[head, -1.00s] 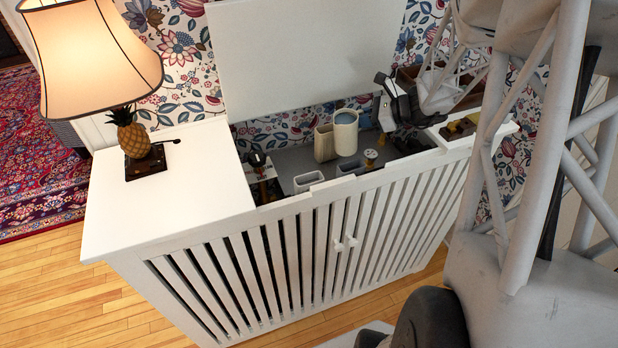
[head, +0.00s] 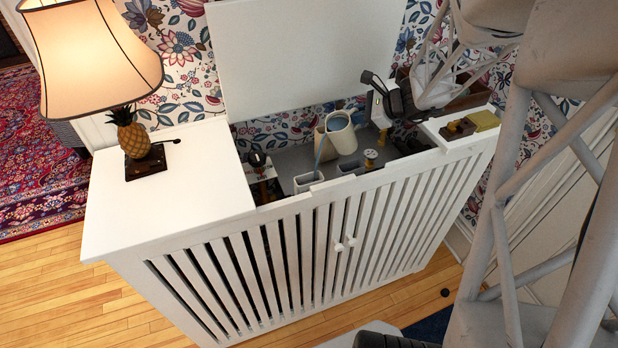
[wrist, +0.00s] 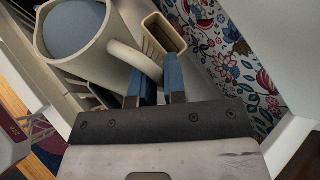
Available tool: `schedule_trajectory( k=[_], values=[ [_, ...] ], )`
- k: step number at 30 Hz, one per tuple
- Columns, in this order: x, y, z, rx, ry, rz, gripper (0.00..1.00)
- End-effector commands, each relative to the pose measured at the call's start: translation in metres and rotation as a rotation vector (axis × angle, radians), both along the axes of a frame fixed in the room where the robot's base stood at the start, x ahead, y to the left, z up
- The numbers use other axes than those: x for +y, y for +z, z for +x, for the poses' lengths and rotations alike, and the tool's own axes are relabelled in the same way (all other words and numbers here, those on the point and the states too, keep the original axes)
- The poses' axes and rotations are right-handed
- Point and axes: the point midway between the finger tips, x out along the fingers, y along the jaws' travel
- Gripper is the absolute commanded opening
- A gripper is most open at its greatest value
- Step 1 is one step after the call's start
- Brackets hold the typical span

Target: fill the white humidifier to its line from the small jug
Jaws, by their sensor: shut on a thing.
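The small cream jug (head: 343,140) is tilted to the left inside the open white cabinet. It also shows in the wrist view (wrist: 103,52), with blue water inside. My gripper (wrist: 158,84) is shut on its handle; it stands at the jug's right in the head view (head: 380,115). A thin blue stream (head: 319,152) runs from the jug's lip down toward a white-rimmed opening (head: 306,183) at the left, which looks like the white humidifier's. A similar opening (head: 349,168) lies to its right. The fill line and the water level in there cannot be seen.
A brass-topped item (head: 370,157) stands to the right. The cabinet's slatted front (head: 290,255) and raised lid (head: 300,55) bound the space. A lamp (head: 128,140) stands on the left top.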

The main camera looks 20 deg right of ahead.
Motion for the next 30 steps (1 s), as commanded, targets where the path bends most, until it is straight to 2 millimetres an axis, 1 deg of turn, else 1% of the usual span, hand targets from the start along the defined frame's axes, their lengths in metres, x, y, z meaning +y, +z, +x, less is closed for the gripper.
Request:
schedule_trajectory(
  k=[30],
  values=[
    [0.012,0.002,-0.004,-0.043,0.001,-0.113,0.0]
  ],
)
